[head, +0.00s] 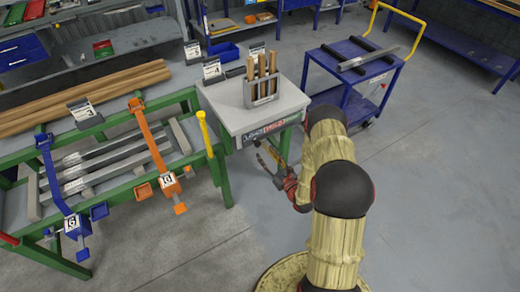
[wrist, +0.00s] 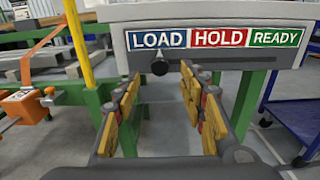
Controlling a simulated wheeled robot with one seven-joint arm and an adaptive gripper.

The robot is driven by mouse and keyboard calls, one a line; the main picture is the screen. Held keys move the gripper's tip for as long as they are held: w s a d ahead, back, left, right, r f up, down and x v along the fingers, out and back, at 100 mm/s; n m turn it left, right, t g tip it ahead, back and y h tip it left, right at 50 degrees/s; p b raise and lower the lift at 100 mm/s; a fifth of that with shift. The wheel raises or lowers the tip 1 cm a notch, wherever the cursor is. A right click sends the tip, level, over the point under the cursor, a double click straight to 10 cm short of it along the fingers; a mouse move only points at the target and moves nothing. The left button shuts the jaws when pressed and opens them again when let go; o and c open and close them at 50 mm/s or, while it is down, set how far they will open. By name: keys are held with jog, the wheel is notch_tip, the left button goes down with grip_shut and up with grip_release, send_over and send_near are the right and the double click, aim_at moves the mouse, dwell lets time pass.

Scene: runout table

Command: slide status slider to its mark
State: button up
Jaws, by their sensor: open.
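The status slider is a dark round knob (wrist: 160,67) in a slot below a sign with blue LOAD, red HOLD and green READY panels (wrist: 218,38). The knob sits under the right part of the LOAD panel. The sign is on the front edge of a small grey-topped table, and it also shows in the head view (head: 267,131). My gripper (wrist: 163,92) is open and empty, its fingers below and in front of the slot, the knob above the gap between them. In the head view my gripper (head: 268,165) is low before the table front, partly hidden by my arm.
A yellow post (wrist: 78,45) and an orange clamp (wrist: 28,103) stand left of the slider. A blue trolley (head: 352,85) stands right of the table. The grey tabletop (head: 235,112) holds a rack of wooden-handled tools (head: 262,88). Floor at right is clear.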

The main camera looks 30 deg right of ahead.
aim_at(259, 145)
jog(key=shift+w+a+b, duration=0.1)
jog(key=shift+w+b, duration=0.4)
jog(key=shift+w, duration=2.25)
jog(key=shift+c, duration=1.4)
jog(key=c, duration=0.8)
grip_shut()
